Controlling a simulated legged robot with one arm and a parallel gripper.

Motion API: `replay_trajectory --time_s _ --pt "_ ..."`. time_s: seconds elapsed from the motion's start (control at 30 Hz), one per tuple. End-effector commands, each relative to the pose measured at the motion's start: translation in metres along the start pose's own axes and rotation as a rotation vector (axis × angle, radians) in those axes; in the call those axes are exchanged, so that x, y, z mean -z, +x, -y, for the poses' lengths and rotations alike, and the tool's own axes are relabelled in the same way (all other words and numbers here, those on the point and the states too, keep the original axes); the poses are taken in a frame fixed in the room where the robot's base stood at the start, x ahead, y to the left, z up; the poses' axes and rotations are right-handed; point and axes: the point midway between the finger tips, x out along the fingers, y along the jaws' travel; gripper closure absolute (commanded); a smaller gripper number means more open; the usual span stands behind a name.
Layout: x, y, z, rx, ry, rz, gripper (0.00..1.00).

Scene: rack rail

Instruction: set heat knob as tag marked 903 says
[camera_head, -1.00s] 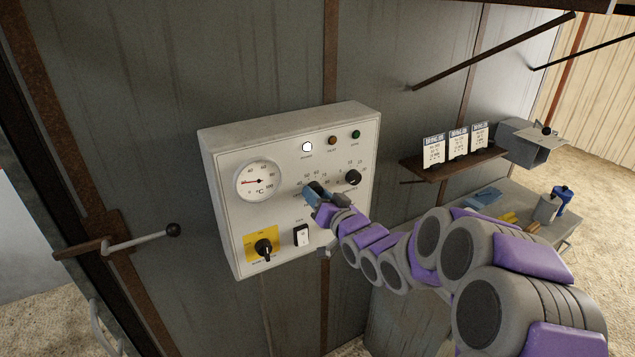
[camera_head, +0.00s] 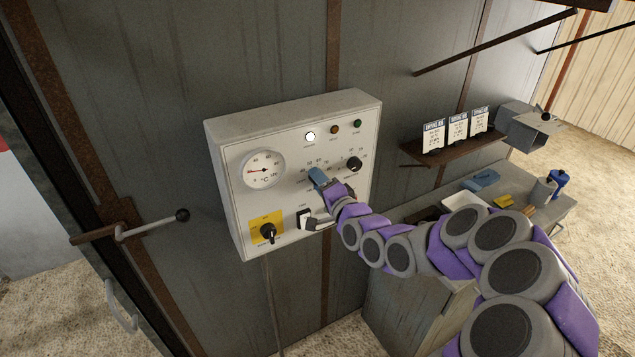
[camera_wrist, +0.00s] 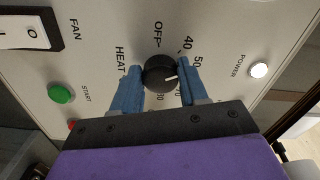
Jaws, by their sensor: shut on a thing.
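The heat knob (camera_wrist: 158,73) is black and round with a white pointer line; in the wrist view it sits beside the HEAT lettering, within a scale from OFF through 40 and 50. Its pointer aims toward the right finger, which partly covers the scale there, so I cannot read the exact setting. My gripper (camera_wrist: 157,80) has one blue finger on each side of the knob and is shut on it. In the head view my gripper (camera_head: 318,178) hides the knob. Three white tags (camera_head: 433,135) (camera_head: 457,129) (camera_head: 479,121) stand on the shelf; their numbers are too small to read.
The control panel (camera_head: 225,165) also carries a temperature gauge (camera_head: 263,169), another black knob (camera_head: 354,164), a yellow-backed switch (camera_head: 268,231) and a white lit lamp (camera_head: 310,137). The shelf (camera_head: 465,152) and a cluttered bench (camera_head: 560,207) are on the right. A lever (camera_head: 150,226) sticks out at left.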

Motion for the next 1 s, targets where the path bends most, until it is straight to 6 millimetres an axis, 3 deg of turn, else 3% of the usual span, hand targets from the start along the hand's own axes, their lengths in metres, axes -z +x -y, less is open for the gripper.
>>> replay_trajectory --time_s 0.3,0.77,0.8,1.0 --pt "0.0014 -0.0005 -0.0037 -0.008 0.100 -0.001 0.87" --pt "0.0024 -0.0007 -0.0053 -0.011 0.115 -0.001 0.87" --pt "0.0024 -0.0008 -0.0055 -0.011 0.115 -0.001 0.56" --pt "0.0017 -0.0004 -0.0039 -0.009 0.113 -0.001 0.37"
